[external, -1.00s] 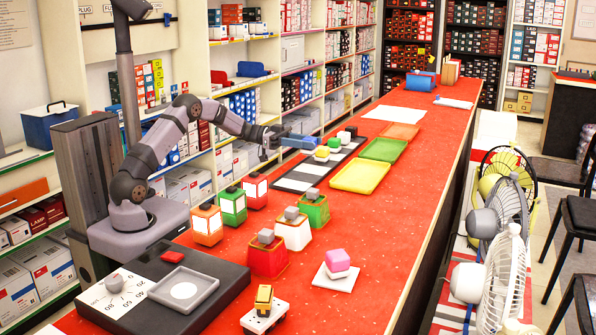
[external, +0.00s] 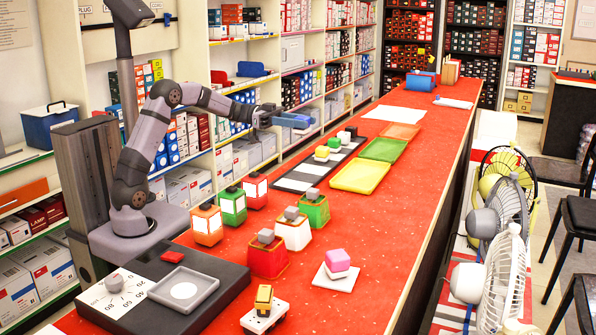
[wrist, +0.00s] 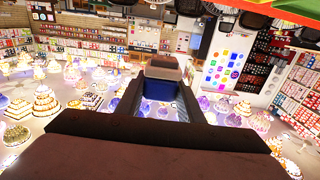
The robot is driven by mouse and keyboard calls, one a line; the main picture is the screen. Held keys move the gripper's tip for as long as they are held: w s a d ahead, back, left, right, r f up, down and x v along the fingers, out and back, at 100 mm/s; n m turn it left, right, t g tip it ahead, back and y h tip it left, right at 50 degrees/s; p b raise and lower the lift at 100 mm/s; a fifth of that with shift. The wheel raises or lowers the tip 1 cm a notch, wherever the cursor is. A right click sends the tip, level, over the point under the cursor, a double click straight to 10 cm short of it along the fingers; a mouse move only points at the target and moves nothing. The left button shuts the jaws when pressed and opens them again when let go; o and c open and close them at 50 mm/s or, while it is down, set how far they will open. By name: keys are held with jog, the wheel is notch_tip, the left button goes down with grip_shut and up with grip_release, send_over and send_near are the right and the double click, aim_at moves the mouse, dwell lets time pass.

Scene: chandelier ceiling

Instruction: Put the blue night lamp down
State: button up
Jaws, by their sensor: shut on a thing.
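My gripper (external: 267,116) is shut on the blue night lamp (external: 293,121) and holds it sideways in the air, above the left edge of the red counter (external: 385,215). In the wrist view the lamp (wrist: 158,89) shows blue below a grey-brown part, between the two dark fingers of my gripper (wrist: 158,100). Several other night lamps with grey tops stand on the counter: orange (external: 207,227), green (external: 233,207), red (external: 255,191), white-fronted (external: 293,233), a larger red one (external: 267,258) and another green one (external: 314,211).
A black-and-white strip (external: 297,184) with small blocks, and yellow (external: 358,177), green (external: 384,150) and orange (external: 402,131) trays lie near the lamp. A pink block (external: 337,261) sits on a white plate. A dark dial unit (external: 165,292) fills the near left. The counter's right side is mostly clear.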

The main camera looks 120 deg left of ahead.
jog(key=shift+s+d+f+p, duration=0.15)
jog(key=shift+d+f, duration=0.55)
jog(key=shift+f, duration=1.85)
jog(key=shift+s+d+f+p, duration=0.1)
jog(key=shift+d+f, duration=0.6)
jog(key=shift+f, duration=1.9)
jog(key=shift+s+d+f+p, duration=0.15)
jog(key=shift+d+f, duration=0.55)
jog(key=shift+f, duration=1.85)
jog(key=shift+f+b, duration=0.2)
jog(key=shift+b, duration=0.1)
jog(key=o, duration=1.1)
jog(key=shift+c, duration=0.2)
jog(key=shift+r+p, duration=0.3)
jog(key=shift+p, duration=0.15)
jog(key=s+b, duration=0.2)
jog(key=s, duration=1)
jog(key=shift+f+b, duration=0.1)
jog(key=shift+b, duration=0.3)
